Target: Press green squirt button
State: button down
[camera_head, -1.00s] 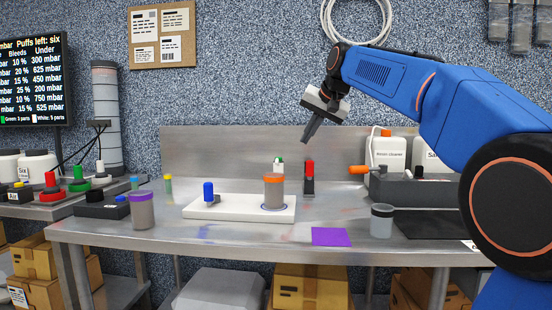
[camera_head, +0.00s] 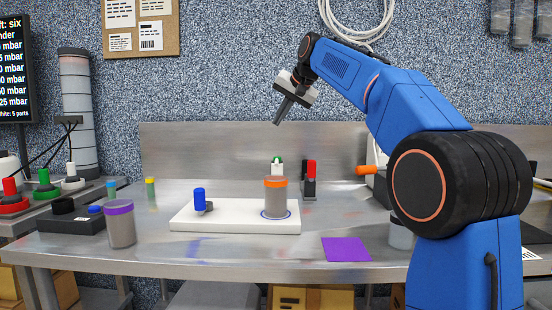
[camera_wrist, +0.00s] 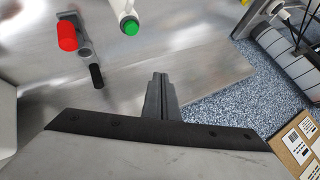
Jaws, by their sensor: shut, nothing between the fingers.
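A green button (camera_head: 43,178) with a green round base stands on the left side table, between a red button (camera_head: 11,188) and a white button (camera_head: 71,171). A small white dispenser with a green top (camera_head: 277,166) stands at the back of the main table; its green top also shows in the wrist view (camera_wrist: 131,27). My gripper (camera_head: 277,122) is shut and empty, in the air above the back of the table, pointing down and left. In the wrist view its closed fingers (camera_wrist: 160,78) are below and right of the green top, touching nothing.
A red-topped device (camera_head: 310,172) stands beside the white dispenser. A white board (camera_head: 235,222) carries a blue-topped lever and an orange-lidded jar (camera_head: 275,198). A purple-lidded jar (camera_head: 120,224) stands left; a purple square (camera_head: 346,249) lies in front. A metal backboard (camera_head: 210,150) rises behind.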

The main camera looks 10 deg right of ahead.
aim_at(279, 158)
jog(key=shift+f, duration=4.4)
jog(key=shift+f, duration=1.4)
jog(key=shift+r, duration=0.15)
jog(key=shift+w+r, duration=0.1)
jog(key=shift+r, duration=0.9)
jog(key=shift+r, duration=0.15)
jog(key=shift+r, duration=2.45)
